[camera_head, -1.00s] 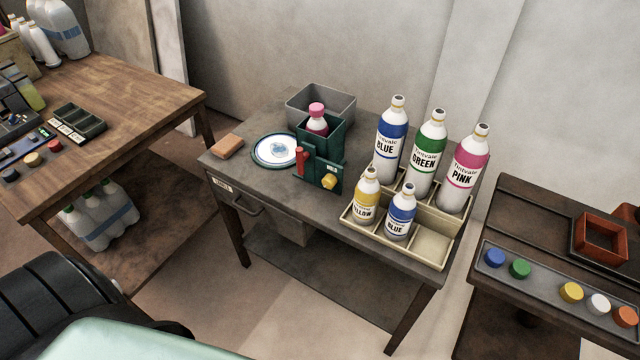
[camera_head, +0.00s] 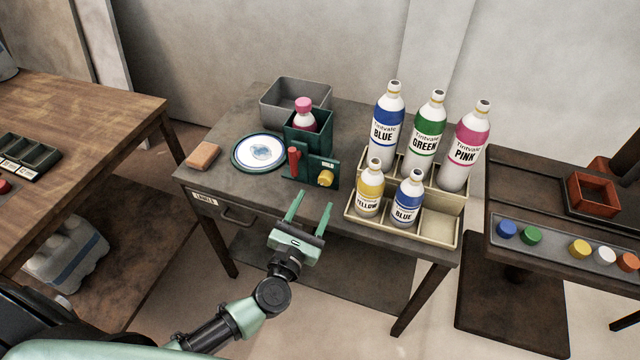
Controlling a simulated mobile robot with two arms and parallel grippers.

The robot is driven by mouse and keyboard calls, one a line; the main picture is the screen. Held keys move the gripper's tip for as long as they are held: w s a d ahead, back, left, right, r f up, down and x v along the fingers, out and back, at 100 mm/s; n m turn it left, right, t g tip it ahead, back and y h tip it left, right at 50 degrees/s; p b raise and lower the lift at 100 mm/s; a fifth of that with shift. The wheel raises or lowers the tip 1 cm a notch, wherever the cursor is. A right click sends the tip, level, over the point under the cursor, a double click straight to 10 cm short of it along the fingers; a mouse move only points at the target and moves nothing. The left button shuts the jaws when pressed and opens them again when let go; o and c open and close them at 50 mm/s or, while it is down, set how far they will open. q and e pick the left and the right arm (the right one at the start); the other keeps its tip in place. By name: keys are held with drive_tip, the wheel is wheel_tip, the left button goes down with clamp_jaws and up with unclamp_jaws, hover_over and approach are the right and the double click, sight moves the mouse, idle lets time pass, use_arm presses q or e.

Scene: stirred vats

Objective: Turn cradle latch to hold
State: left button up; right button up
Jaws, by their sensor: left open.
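The dark green cradle (camera_head: 321,163) stands on the middle table and holds a bottle with a pink cap (camera_head: 304,112). On its front are a red lever (camera_head: 293,161), standing upright at the left, and a yellow knob (camera_head: 325,178) at the lower right. I cannot tell which of the two is the latch. A small pale label sits above the knob. My left gripper (camera_head: 309,212) is open and empty, its two green fingers pointing up toward the cradle's front, short of it and apart from it. My right gripper is not in view.
A cream crate (camera_head: 432,236) with several labelled bottles stands right of the cradle. A white plate (camera_head: 259,152), an orange-brown block (camera_head: 204,155) and a grey bin (camera_head: 283,105) are left and behind. The table front (camera_head: 258,197) by my gripper is bare.

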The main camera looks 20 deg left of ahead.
sight(324, 182)
use_arm(q)
drive_tip(key=w, duration=0.7)
drive_tip(key=shift+d+p, duration=0.1)
drive_tip(key=shift+p, duration=0.2)
drive_tip(key=shift+s, duration=0.1)
clamp_jaws()
